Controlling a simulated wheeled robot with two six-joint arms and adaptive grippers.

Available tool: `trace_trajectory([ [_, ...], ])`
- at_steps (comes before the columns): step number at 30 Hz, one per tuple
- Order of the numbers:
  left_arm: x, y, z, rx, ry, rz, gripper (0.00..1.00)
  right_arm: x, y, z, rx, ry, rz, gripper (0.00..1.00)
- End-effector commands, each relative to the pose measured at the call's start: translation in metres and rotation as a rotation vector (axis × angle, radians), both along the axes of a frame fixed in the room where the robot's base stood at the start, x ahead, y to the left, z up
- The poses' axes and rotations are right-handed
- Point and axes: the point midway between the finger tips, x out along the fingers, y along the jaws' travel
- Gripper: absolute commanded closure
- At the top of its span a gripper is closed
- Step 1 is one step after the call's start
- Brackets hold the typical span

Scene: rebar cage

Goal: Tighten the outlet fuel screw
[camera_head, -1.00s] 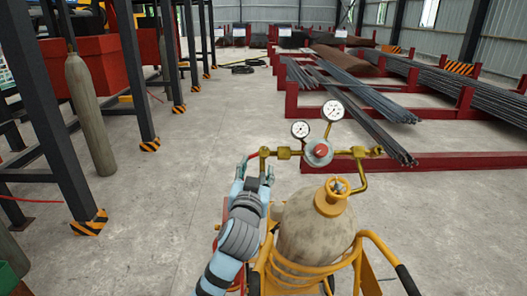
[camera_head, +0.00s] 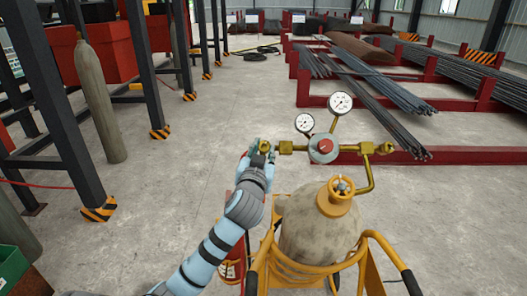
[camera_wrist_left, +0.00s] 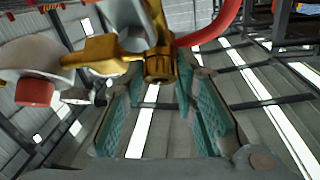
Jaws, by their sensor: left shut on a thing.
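The outlet fuel screw (camera_head: 264,146) is a brass fitting at the left end of the regulator (camera_head: 322,148) on top of a beige gas cylinder (camera_head: 310,232). In the left wrist view the brass screw (camera_wrist_left: 160,66) sits between the finger ends, with a red hose curving away behind it. My left gripper (camera_head: 262,156) reaches it from below and is shut on it. The teal finger pads of the gripper (camera_wrist_left: 160,88) flank the screw in the left wrist view. The fingertips partly hide the screw in the head view. My right gripper is not in view.
Two pressure gauges (camera_head: 340,103) stand above the regulator. A yellow cart frame (camera_head: 378,240) holds the cylinder. Another cylinder (camera_head: 99,105) leans by black posts at the left. Rebar racks (camera_head: 385,156) lie behind. Concrete floor is clear at the middle left.

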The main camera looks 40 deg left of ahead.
Motion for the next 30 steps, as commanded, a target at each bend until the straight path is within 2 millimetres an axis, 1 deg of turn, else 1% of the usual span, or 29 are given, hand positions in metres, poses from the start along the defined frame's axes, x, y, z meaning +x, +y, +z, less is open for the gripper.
trace_trajectory([
  [20, 0.0009, -0.0014, 0.0005, 0.012, 0.008, -0.017, 1.0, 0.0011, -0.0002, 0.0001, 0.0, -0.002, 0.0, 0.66],
  [30, 0.0, 0.0006, 0.0011, 0.076, 0.056, -0.082, 1.0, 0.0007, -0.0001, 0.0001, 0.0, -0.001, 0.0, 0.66],
])
